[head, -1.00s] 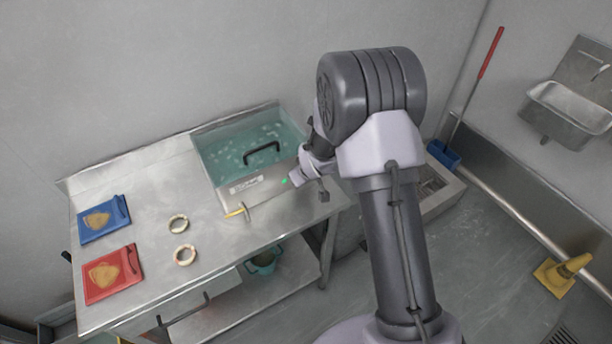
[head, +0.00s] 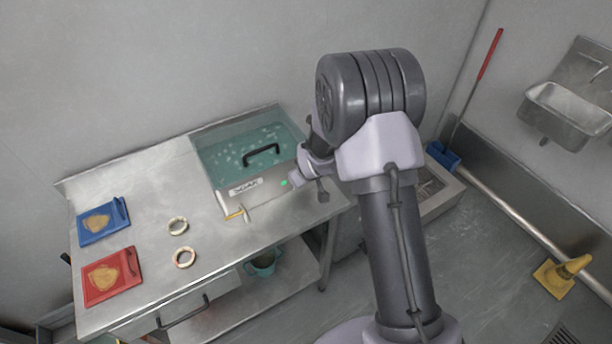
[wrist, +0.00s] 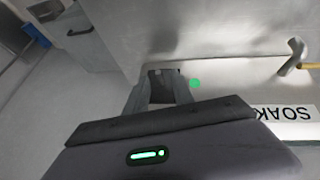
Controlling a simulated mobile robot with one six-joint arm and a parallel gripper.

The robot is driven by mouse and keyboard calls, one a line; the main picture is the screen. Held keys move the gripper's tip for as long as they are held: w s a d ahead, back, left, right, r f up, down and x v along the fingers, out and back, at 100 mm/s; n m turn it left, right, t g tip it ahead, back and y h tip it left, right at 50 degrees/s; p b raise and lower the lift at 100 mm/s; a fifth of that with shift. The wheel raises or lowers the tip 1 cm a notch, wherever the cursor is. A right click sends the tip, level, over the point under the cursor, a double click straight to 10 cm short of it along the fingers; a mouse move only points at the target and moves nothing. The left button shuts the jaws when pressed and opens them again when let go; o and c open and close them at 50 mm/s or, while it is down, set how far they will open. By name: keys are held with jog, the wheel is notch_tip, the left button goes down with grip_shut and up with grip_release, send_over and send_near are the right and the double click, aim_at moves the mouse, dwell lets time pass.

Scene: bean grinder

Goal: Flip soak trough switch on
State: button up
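The soak trough (head: 215,190) is a steel tank with a teal see-through lid and black handle, at the back right of the steel table. Its front has a label (head: 245,187), reading SOAK in the wrist view (wrist: 285,112), and a lit green light (head: 284,183), also in the wrist view (wrist: 195,83). My gripper (wrist: 164,78) is at the trough's front, just left of the green light in the wrist view. Its fingers stand apart, with a small dark shape between their tips. I cannot make out the switch itself or whether the fingers touch it.
A drain tap with a yellow lever (head: 236,214) sticks out from the trough front.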

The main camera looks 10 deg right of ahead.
jog(key=p+v, duration=0.6)
jog(key=v, duration=1.1)
jog(key=shift+r, duration=0.15)
jog(key=s+a+r+m+y+b, duration=0.1)
jog(key=s+r+m+b, duration=0.2)
jog(key=s+b, duration=0.4)
jog(key=s+a+r+m+y+b, duration=0.1)
jog(key=s+m+b, duration=0.5)
jog(key=s, duration=1.2)
jog(key=shift+a+r+b, duration=0.6)
jog(key=shift+a+r, duration=0.15)
jog(key=shift+r, duration=0.15)
